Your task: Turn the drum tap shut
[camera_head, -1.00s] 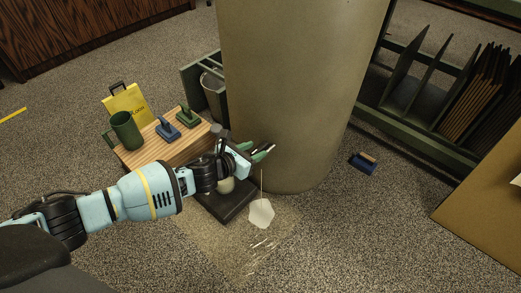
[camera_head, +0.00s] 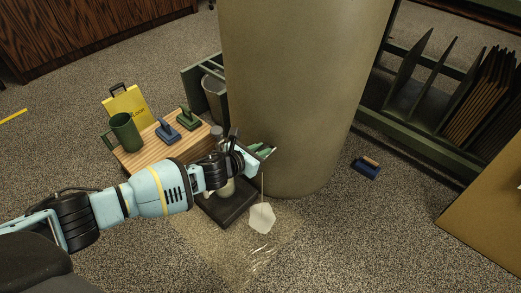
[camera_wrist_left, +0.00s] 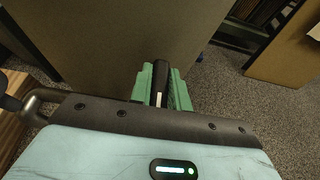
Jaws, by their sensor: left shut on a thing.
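The drum (camera_head: 300,100) is a large tan cylinder in the middle of the head view. My left gripper (camera_head: 264,152) is at its lower left side. In the wrist view my green fingers (camera_wrist_left: 161,88) are shut on a black tap lever (camera_wrist_left: 160,78) in front of the drum wall. The tap body is hidden behind the gripper in the head view. A thin pale stream (camera_head: 262,185) falls below the gripper to a white puddle (camera_head: 262,218) on the floor. My right gripper is not in view.
A black tray (camera_head: 238,212) with a pale pot lies under my left wrist. A wooden stand (camera_head: 145,155) bears a green mug (camera_head: 122,132) and blue and green tools. A blue brush (camera_head: 366,168) lies on open floor at right, near a board rack (camera_head: 415,140).

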